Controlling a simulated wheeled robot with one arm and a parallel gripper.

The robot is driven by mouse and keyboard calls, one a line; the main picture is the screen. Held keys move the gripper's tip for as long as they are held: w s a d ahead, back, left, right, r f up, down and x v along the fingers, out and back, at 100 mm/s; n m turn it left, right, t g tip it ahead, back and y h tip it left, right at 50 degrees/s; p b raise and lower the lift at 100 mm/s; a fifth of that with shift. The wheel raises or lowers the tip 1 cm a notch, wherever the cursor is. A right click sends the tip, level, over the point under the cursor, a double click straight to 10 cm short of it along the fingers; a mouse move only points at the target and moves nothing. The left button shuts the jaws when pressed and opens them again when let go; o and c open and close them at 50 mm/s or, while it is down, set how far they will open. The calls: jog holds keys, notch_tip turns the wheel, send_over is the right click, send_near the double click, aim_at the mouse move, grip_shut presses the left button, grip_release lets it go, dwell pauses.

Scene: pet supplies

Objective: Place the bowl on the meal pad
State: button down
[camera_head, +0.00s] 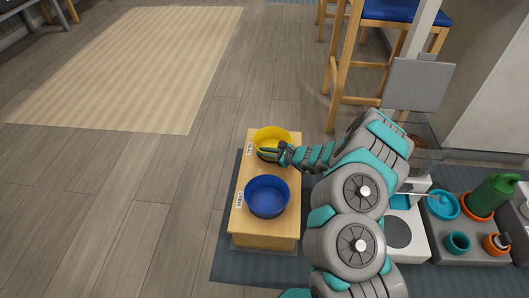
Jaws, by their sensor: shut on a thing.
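A yellow bowl (271,135) is at the far end of a low wooden stand (266,232). My gripper (270,154) reaches in from the right and is shut on the yellow bowl's near rim. The exact finger contact is small and partly hidden, and I cannot tell whether the bowl rests on the stand or is slightly raised. A blue bowl (267,194) sits upright on the near end of the stand. Small white labels are on the stand's left edge beside each bowl, too small to read surely. I cannot tell which surface is the meal pad.
A dark grey mat (228,265) lies under the stand. Right of my arm are a white appliance (407,232) and a grey tray (475,255) with teal and orange dishes and a green watering can (492,195). A wooden chair (345,60) stands behind. The floor left is clear, with a beige rug (135,65).

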jog(key=shift+f, duration=0.2)
jog(key=c, duration=0.9)
grip_release()
jog(key=shift+r, duration=0.1)
jog(key=shift+r, duration=0.1)
jog(key=shift+d+r, duration=0.15)
jog(key=p+v, duration=0.1)
jog(key=v, duration=1)
jog(key=shift+s+d+r, duration=0.1)
jog(key=shift+s+d, duration=0.15)
jog(key=shift+s, duration=0.05)
